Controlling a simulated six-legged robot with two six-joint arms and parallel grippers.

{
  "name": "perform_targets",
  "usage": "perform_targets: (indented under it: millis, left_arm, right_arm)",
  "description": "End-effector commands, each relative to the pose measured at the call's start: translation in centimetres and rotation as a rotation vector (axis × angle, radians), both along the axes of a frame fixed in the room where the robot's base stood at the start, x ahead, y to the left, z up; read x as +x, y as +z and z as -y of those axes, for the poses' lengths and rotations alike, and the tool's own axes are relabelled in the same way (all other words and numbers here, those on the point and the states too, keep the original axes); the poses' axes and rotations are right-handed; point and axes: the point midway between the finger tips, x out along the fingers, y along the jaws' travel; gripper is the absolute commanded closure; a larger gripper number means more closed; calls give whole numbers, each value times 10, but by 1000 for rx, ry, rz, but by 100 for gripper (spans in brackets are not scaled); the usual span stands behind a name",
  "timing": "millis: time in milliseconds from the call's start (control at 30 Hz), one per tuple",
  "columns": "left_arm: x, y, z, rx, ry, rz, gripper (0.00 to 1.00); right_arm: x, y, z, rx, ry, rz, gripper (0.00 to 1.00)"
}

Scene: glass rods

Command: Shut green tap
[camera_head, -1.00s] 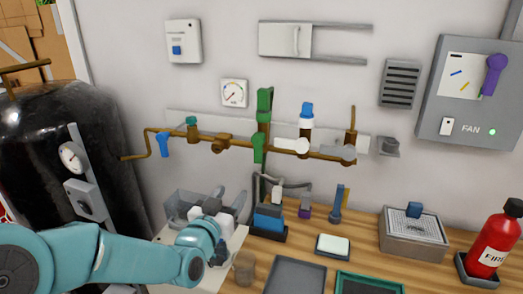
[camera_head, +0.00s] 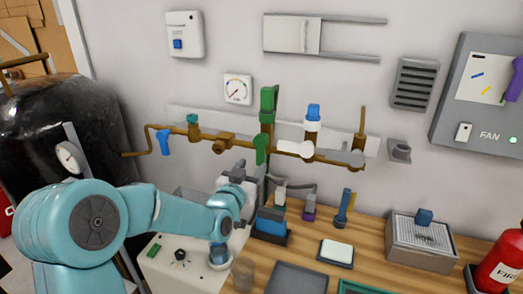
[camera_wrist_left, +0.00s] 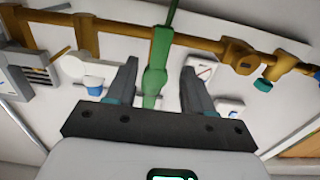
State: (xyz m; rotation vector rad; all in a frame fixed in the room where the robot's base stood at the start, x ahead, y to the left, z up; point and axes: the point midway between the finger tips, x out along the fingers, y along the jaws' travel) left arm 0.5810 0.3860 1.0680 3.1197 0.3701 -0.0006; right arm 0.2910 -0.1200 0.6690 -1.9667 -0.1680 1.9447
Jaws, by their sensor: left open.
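The green tap shows on the brown pipe in the head view, with a green upper part (camera_head: 268,103) and a green lever (camera_head: 261,150) hanging down at the pipe. My left gripper (camera_head: 240,170) is just below and left of that lever in the head view. In the left wrist view, the lever (camera_wrist_left: 156,62) stands between the two open fingers of my left gripper (camera_wrist_left: 159,72), with gaps on both sides. The fingers do not appear to touch it. My right gripper is not in view.
A blue tap (camera_head: 164,141) and a white tap with a blue top (camera_head: 312,118) share the pipe (camera_head: 232,146). A gauge (camera_head: 238,89) is on the wall. Below are a blue block (camera_head: 271,222), a white pad (camera_head: 335,252) and a grey box (camera_head: 420,243).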

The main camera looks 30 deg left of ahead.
Motion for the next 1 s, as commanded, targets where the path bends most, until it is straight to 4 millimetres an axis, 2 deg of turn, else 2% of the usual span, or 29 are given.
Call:
perform_targets:
  millis: [100,300,500,767,900,933,1000]
  left_arm:
    - [28,2,-6,0,-1,-1,48]
    - [63,2,-15,0,-1,0,48]
    - [78,0,-18,0,-1,0,48]
    - [79,0,-19,0,-1,0,48]
    - [79,0,-19,0,-1,0,93]
    - [79,0,-19,0,-1,0,100]
    - [79,0,-19,0,-1,0,100]
  right_arm:
    - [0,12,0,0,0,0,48]
    - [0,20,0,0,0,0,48]
    - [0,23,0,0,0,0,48]
    - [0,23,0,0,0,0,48]
    - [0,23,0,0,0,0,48]
    - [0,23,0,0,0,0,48]
    - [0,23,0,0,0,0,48]
